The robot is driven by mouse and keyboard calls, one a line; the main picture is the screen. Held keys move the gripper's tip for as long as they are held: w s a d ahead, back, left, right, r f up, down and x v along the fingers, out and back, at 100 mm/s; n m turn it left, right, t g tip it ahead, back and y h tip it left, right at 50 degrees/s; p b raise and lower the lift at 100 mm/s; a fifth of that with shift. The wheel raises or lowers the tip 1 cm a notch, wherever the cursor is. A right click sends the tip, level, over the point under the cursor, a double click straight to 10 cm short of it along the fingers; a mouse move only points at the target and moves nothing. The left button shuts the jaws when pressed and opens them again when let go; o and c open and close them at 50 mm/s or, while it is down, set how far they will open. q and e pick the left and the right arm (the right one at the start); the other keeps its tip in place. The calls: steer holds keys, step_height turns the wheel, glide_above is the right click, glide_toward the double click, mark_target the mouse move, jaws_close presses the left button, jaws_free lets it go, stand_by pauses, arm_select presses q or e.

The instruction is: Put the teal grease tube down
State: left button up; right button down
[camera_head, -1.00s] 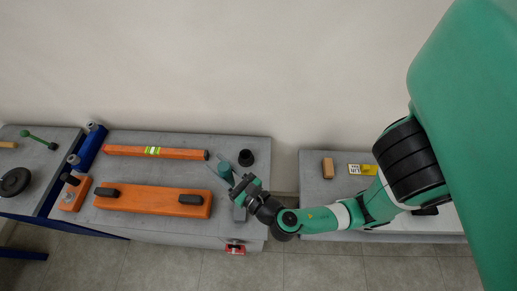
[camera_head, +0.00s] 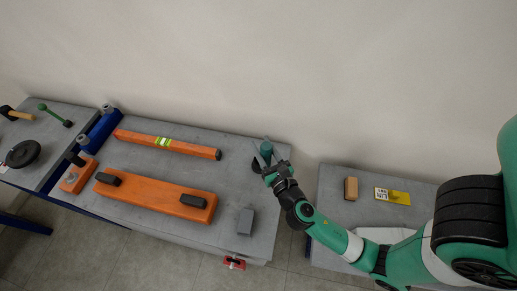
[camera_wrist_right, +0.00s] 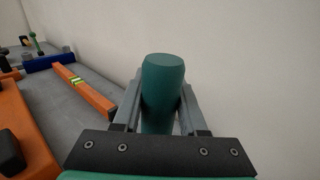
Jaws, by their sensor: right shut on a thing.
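The teal grease tube (camera_head: 266,149) stands upright between the fingers of my right gripper (camera_head: 264,163), over the back right corner of the grey cart top (camera_head: 150,211). In the right wrist view the tube (camera_wrist_right: 162,85) is clasped between both fingers of the gripper (camera_wrist_right: 160,104), its rounded end showing above them. Its lower end is hidden, so I cannot tell if it touches the top. A dark round thing shows partly beside the gripper, mostly hidden. My left gripper is not in view.
An orange level (camera_head: 190,149), an orange bar with black grips (camera_head: 150,198) and a grey block (camera_head: 245,221) lie on this cart. A second cart (camera_head: 335,212) at right, across a gap, holds a tan block (camera_head: 351,188) and a yellow card (camera_head: 399,197). A wall stands behind.

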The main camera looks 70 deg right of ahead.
steer(key=w+d+f+b, duration=0.3)
steer(key=w+d+f, duration=0.1)
steer(key=d+f, duration=0.2)
steer(key=shift+f+b, duration=0.2)
steer(key=shift+b, duration=0.1)
steer(key=f+b, duration=0.2)
steer(key=f, duration=0.1)
steer(key=f+b, duration=0.1)
steer(key=shift+w+d+f+b, duration=0.15)
steer(key=shift+w+d+b, duration=0.05)
steer(key=shift+d+b, duration=0.15)
steer(key=shift+r, duration=0.2)
steer(key=shift+f, duration=0.1)
